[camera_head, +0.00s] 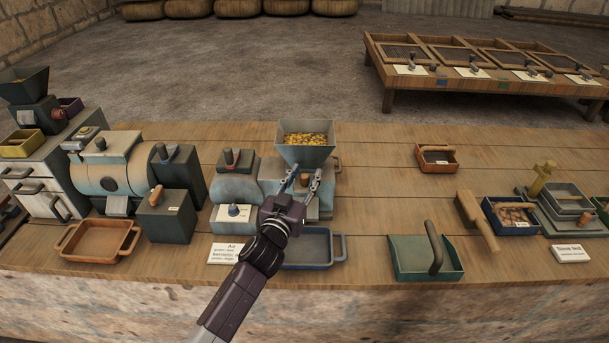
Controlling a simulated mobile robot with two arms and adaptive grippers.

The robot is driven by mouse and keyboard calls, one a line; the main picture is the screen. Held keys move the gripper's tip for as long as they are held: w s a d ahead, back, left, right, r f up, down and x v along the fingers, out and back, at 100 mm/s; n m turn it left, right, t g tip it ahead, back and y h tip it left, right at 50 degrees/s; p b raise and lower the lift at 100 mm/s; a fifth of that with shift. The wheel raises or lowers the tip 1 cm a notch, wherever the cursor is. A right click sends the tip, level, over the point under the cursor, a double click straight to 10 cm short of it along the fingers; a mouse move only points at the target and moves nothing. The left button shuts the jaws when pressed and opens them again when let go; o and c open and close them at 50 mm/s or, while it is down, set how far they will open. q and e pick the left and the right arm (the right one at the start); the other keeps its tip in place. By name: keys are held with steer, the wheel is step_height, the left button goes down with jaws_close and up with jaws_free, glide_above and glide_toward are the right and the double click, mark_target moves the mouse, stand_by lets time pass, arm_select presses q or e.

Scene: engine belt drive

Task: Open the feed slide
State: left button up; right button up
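A hopper (305,153) filled with yellow grain stands on a blue-grey mill (237,188) near the middle of the bench. My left gripper (303,180) reaches up from the front, with its fingers spread apart just below the hopper's front. My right gripper is not in view.
A blue tray (338,248) sits under my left arm, with a white label card (224,253) to its left. A dark box with a lever (165,214) and an orange tray (100,240) stand further left. A green scoop pan (425,259) lies to the right. The bench between is clear.

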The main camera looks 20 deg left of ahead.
mark_target(308, 178)
arm_select(q)
jaws_close()
stand_by(0.3)
steer(key=shift+s+d+p, duration=0.15)
steer(key=shift+s+d, duration=0.1)
steer(key=shift+s, duration=0.55)
steer(key=shift+s+d+p, duration=0.15)
steer(key=shift+s+d, duration=0.1)
steer(key=shift+s, duration=0.55)
jaws_free()
